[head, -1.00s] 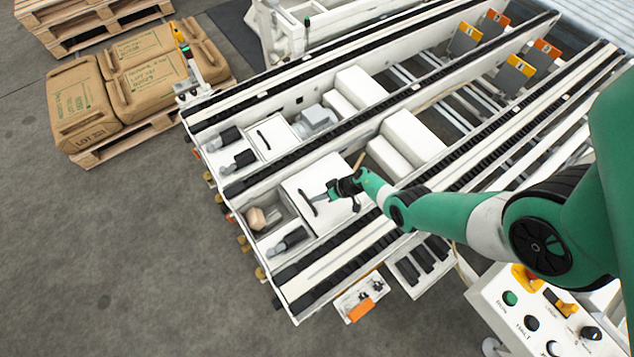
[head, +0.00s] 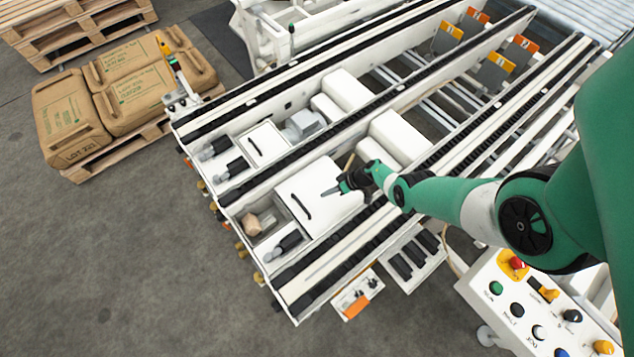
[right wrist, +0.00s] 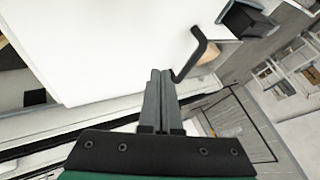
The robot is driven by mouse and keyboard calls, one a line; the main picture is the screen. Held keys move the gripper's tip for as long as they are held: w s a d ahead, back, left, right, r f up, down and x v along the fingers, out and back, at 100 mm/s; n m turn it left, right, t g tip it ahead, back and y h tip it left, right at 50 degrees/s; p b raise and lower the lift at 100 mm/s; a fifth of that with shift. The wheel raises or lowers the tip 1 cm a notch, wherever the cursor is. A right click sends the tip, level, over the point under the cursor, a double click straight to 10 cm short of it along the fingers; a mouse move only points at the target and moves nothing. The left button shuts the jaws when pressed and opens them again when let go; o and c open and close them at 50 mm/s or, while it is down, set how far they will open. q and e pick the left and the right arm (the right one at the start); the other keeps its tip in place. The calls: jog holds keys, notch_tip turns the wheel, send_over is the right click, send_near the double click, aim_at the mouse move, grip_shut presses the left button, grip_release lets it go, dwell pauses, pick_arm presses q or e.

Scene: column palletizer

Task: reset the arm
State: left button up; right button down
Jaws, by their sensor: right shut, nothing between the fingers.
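My right gripper (head: 330,191) is shut and empty, above the white cover (head: 318,203) of the conveyor frame. A black bar handle (head: 300,207) on that cover lies to the left of the fingertips, apart from them in the head view. In the right wrist view the two grey fingers (right wrist: 160,82) lie together, with a black bent handle (right wrist: 192,52) just right of their tips. I cannot tell from that view how large the gap is. My green right arm reaches in from the right. My left gripper is not in view.
The white conveyor frame (head: 335,262) spans the middle. An open compartment beside the cover holds a brown block (head: 257,223). A control panel (head: 535,310) with coloured buttons stands at the lower right. Brown sacks (head: 130,85) lie on a pallet at the upper left. The floor at lower left is clear.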

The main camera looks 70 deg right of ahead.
pick_arm(q)
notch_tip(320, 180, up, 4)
jog(key=p, duration=0.2)
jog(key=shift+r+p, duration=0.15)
jog(key=shift+p, duration=0.25)
pick_arm(e)
jog(key=v, duration=0.5)
